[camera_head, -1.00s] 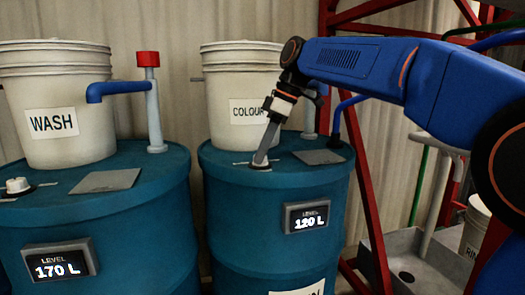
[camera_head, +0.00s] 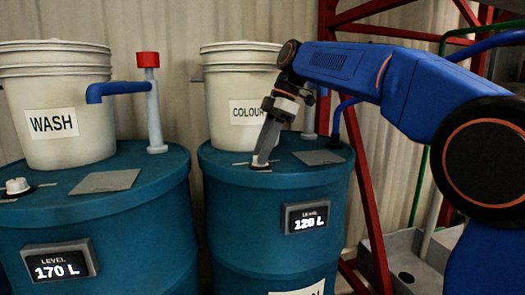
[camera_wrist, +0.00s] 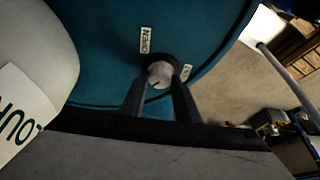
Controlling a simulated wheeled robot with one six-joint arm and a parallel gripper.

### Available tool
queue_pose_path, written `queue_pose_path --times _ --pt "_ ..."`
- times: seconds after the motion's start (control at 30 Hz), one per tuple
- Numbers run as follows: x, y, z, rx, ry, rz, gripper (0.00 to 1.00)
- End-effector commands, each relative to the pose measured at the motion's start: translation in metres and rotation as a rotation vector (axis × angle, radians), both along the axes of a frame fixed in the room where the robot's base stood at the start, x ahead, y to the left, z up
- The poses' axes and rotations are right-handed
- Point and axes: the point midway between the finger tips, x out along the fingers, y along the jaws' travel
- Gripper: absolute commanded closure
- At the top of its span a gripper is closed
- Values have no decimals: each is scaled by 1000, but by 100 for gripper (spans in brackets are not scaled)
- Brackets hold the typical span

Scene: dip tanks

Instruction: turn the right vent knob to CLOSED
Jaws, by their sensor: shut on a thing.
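The right vent knob (camera_wrist: 160,74) is a small pale round knob on a dark base on top of the right blue drum (camera_head: 229,172). In the wrist view my gripper (camera_wrist: 160,88) has one dark finger on each side of it, shut on it. A dark line marks the knob's face, but which way it points is hard to tell. A white label (camera_wrist: 147,40) that seems to read OPEN lies beyond the knob. A second label (camera_wrist: 187,72) is partly hidden by the right finger. In the head view my gripper (camera_head: 262,163) reaches down to the drum top and covers the knob.
The COLOUR bucket (camera_head: 236,86) stands on the right drum close behind my gripper. A level display (camera_head: 306,217) is on the drum's front. The left drum (camera_head: 130,215) carries the WASH bucket (camera_head: 55,95) and another knob (camera_head: 17,186). A red frame (camera_head: 372,210) stands at right.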

Motion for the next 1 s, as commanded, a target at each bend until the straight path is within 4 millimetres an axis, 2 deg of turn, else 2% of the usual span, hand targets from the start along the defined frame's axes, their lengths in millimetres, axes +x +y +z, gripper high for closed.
queue_pose_path --times 0.2,0.23,0.3,0.67,0.77,1.0 --pt "0 -1 0 -1 -1 -1 94" --pt "0 -1 0 -1 -1 -1 64" --pt "0 0 0 -1 -1 -1 52" --pt "0 0 4 1 -2 -1 52" --pt "1 0 14 0 -1 1 52" --pt "1 0 55 0 -2 0 52"
